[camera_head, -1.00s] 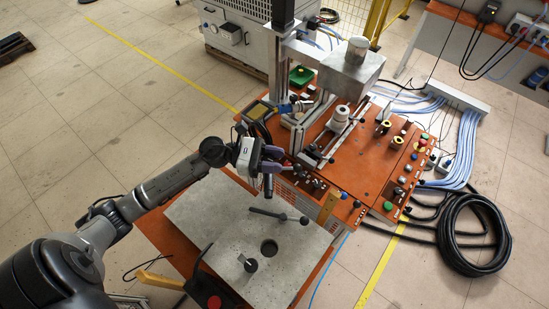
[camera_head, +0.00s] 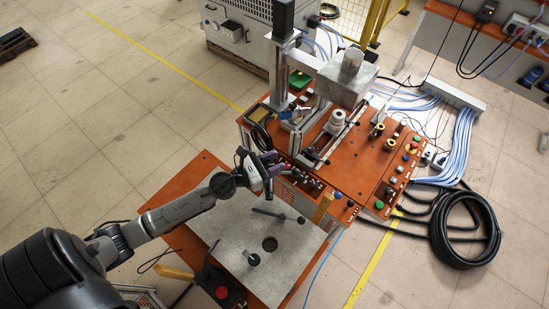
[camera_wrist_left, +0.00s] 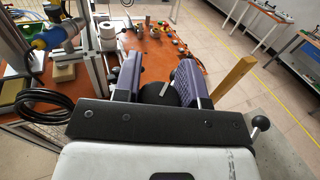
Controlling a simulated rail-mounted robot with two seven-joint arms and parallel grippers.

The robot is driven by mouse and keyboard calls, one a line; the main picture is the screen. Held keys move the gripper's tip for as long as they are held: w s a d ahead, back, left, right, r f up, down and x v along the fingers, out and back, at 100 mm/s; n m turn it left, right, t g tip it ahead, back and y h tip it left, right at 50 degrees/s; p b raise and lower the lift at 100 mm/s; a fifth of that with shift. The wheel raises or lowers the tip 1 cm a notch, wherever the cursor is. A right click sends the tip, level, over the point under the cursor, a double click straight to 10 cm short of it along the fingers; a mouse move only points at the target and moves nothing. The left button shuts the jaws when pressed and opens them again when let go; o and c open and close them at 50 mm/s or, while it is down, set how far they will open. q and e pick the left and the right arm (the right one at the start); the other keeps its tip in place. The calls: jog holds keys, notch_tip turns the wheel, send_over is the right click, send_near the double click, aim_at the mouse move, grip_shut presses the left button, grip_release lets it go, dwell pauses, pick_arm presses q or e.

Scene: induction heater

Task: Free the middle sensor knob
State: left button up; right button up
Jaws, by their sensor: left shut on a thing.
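My left gripper (camera_head: 273,164) is at the front left of the orange heater bench, beside the row of knobs on its front panel. In the left wrist view its two purple-padded fingers (camera_wrist_left: 158,82) are shut on a black round knob (camera_wrist_left: 163,92) with a white line. The knob sits between the fingers, and its lower part is hidden behind the gripper body. Several small dark knobs (camera_head: 305,181) show on the front panel just right of the gripper. Whether the gripped knob is the middle sensor knob, or still touches the panel, I cannot tell. My right gripper is not in view.
A grey stone plate (camera_head: 225,234) with a round hole and a black lever (camera_head: 268,212) lies in front of the panel. A metal column (camera_head: 282,85) and grey box (camera_head: 350,77) rise behind the gripper.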

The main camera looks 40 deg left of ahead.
pick_arm(q)
jog(key=shift+y, duration=0.3)
jog(key=o, duration=0.9)
jog(key=shift+c, duration=0.2)
jog(key=b+v, duration=0.6)
jog(key=v, duration=0.7)
jog(key=shift+s+a+b, duration=0.2)
jog(key=shift+s+b, duration=0.15)
jog(key=shift+b, duration=0.05)
jog(key=shift+f, duration=0.1)
